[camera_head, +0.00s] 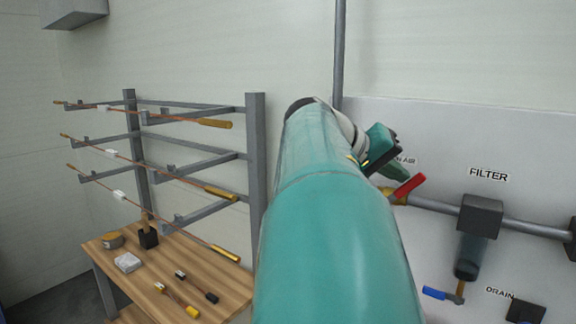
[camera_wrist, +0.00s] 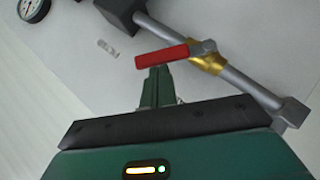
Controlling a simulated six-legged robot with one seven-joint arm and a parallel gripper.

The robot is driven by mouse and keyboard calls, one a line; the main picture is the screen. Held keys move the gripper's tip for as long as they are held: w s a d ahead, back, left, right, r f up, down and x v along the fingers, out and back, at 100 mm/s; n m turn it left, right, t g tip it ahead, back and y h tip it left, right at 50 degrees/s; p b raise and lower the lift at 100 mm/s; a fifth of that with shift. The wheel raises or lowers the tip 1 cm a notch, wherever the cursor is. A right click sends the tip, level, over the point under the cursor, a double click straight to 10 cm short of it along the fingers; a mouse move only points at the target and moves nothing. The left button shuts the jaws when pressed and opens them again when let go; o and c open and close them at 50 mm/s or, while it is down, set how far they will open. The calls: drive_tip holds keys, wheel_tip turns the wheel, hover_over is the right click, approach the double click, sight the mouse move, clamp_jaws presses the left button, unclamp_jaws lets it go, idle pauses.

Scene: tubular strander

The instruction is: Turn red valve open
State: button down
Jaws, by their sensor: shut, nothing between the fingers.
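The red valve handle (camera_head: 408,187) sits on a brass valve body (camera_head: 393,197) on the grey wall pipe, tilted up and away from the pipe. In the wrist view the red handle (camera_wrist: 162,57) points left from the brass body (camera_wrist: 208,59), at an angle to the pipe. In the head view my gripper (camera_head: 384,152) is partly hidden by my arm, just above and left of the handle.
A FILTER unit (camera_head: 480,216) is on the pipe to the right. A blue drain handle (camera_head: 434,293) is below it. A gauge (camera_wrist: 33,8) is at the wrist view's upper left. A metal rack (camera_head: 256,150) and wooden table (camera_head: 215,275) stand left of my arm.

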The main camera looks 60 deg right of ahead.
sight(413, 184)
drive_tip(key=shift+s+a+f+m+t, duration=0.15)
drive_tip(key=shift+s+m+t, duration=0.2)
drive_tip(key=shift+s+t, duration=0.2)
drive_tip(key=shift+s+d+f+m+t, duration=0.1)
drive_tip(key=shift+s+f+m+t, duration=0.05)
drive_tip(key=shift+s+m+t, duration=0.35)
drive_tip(key=shift+s+a+f+m+t, duration=0.1)
drive_tip(key=shift+s+f+m+t, duration=0.5)
drive_tip(key=shift+t, duration=0.45)
drive_tip(key=shift+s+f+m+t, duration=0.35)
drive_tip(key=shift+s+f+t, duration=0.45)
drive_tip(key=shift+t, duration=0.2)
drive_tip(key=shift+f, duration=0.15)
